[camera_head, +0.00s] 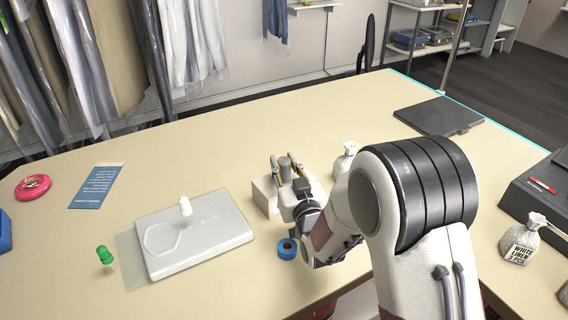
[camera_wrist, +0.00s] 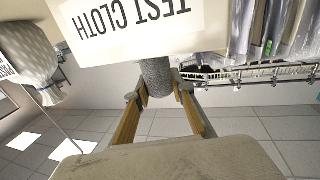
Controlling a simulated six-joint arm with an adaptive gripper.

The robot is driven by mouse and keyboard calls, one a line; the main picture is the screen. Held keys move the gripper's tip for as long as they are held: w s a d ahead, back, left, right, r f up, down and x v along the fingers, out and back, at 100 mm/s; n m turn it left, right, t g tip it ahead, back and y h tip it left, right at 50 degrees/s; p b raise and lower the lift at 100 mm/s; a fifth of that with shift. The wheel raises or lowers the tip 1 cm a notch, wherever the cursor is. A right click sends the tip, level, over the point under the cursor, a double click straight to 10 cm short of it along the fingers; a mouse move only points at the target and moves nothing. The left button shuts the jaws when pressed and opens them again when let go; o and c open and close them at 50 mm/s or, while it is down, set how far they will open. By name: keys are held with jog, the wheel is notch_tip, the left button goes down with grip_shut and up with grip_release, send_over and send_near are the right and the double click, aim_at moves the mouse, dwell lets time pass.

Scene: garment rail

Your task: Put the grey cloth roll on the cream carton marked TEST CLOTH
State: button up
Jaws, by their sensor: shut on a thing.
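The grey cloth roll (camera_head: 286,166) is upright between the fingers of my gripper (camera_head: 288,174), which is shut on it. In the wrist view the roll (camera_wrist: 159,82) shows between the two orange-brown fingers of the gripper (camera_wrist: 163,92). The cream carton (camera_head: 263,197) stands on the table, partly hidden behind my gripper. In the wrist view the carton (camera_wrist: 115,42) appears upside down with TEST CLOTH on its face. The roll's lower end meets the carton's top edge in that view; I cannot tell whether they touch.
A white bag (camera_head: 344,160) stands close behind the carton. A blue tape roll (camera_head: 287,249) lies in front. The table's far middle is clear.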

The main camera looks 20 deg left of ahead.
jog(key=o, duration=0.8)
jog(key=shift+f, duration=0.1)
jog(key=shift+v, duration=6)
